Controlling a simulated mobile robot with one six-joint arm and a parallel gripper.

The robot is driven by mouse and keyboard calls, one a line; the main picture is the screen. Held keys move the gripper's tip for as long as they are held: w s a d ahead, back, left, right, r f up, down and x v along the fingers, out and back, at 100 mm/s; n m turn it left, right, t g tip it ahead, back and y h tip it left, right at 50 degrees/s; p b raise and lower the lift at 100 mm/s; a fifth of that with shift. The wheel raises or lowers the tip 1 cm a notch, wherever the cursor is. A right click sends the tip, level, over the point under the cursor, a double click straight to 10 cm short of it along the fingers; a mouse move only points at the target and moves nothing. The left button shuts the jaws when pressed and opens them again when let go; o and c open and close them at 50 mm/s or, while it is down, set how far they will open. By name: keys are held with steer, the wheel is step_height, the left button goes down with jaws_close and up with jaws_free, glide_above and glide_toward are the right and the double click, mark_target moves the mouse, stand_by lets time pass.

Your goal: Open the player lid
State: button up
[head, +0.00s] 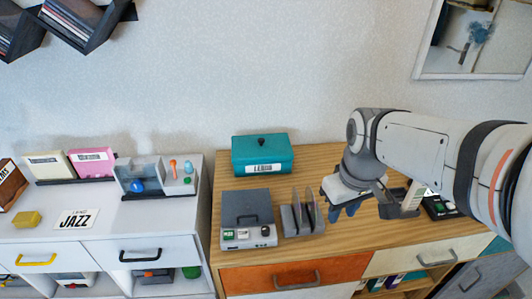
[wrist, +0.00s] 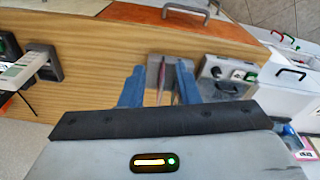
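The player (head: 235,238) is a grey box on the wooden cabinet top, with green and white buttons and a dial on its front. Its grey lid (head: 240,203) looks closed and carries a dark handle (head: 248,217). My gripper (head: 345,211) is above the wooden top, to the right of the player and of the disc rack, apart from both. In the wrist view the two blue fingers are spread with nothing between them at the tips; the gripper (wrist: 158,72) is open.
A grey rack (head: 290,222) with upright discs stands between player and gripper. A teal box (head: 263,154) with a knob stands behind the player. A dark holder with a card (head: 410,203) and a small dark device (head: 438,208) are at right. A white cabinet (head: 130,226) adjoins at left.

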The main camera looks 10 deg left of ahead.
steer(key=w+a+f+n+g, duration=0.1)
steer(key=w+a+n+g, duration=0.1)
steer(key=w+a+n, duration=0.75)
steer(key=n+g+h+p, duration=0.1)
steer(key=n+g+p, duration=0.1)
steer(key=n, duration=0.4)
glide_above(249, 220)
steer(key=x, duration=0.3)
steer(key=w+x, duration=0.1)
steer(key=x, duration=0.3)
steer(key=w+x, duration=0.1)
steer(key=x, duration=0.3)
steer(key=shift+w+a+f, duration=0.25)
steer(key=shift+a+f, duration=0.05)
steer(key=shift+f, duration=0.1)
steer(key=shift+b, duration=0.3)
jaws_close()
